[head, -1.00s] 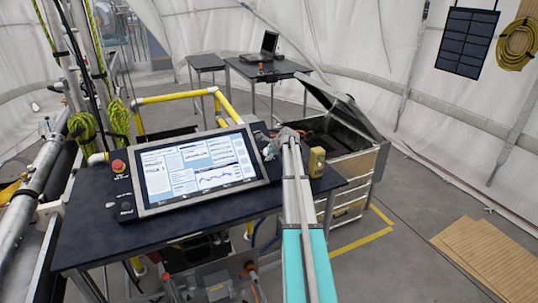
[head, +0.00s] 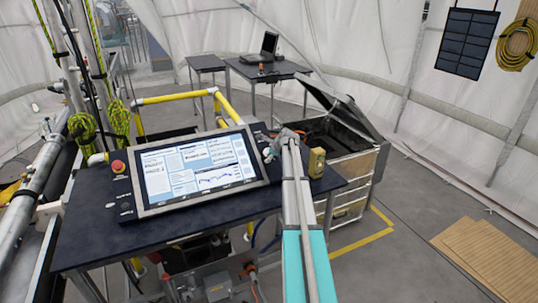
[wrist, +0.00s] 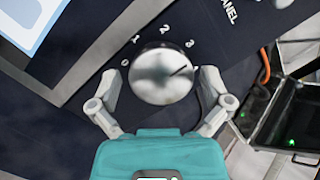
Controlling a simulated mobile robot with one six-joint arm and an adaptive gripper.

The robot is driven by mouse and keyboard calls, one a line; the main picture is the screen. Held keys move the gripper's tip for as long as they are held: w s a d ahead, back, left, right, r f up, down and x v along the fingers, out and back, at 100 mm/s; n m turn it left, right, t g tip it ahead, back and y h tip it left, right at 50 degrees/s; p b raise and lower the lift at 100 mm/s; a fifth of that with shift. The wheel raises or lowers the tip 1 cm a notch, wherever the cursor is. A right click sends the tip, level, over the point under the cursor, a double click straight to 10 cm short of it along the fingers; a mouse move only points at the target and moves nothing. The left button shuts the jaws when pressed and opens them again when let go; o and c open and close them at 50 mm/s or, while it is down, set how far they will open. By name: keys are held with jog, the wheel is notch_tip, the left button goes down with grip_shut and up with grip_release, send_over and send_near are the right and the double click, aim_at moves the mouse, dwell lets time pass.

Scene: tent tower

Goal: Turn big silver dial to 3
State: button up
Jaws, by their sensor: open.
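The big silver dial (wrist: 160,76) is round and shiny on a dark panel in the wrist view. Numbers 0, 1, 2 and 3 are printed around its far left to far right side. A short dark mark on its face points right and slightly up, clockwise of the printed 3 (wrist: 189,43). My gripper (wrist: 160,82) is open, with one finger on each side of the dial; I cannot tell whether either finger touches it. In the head view my gripper (head: 275,146) is over the table's back right, beside the screen, and hides the dial.
A tilted screen (head: 200,168) stands on the dark table (head: 90,240), with a red button (head: 118,166) at its left. A yellow device (head: 317,162) stands close right of my arm. An open case (head: 358,150) is behind it.

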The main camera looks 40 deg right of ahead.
jog(key=shift+n, duration=0.4)
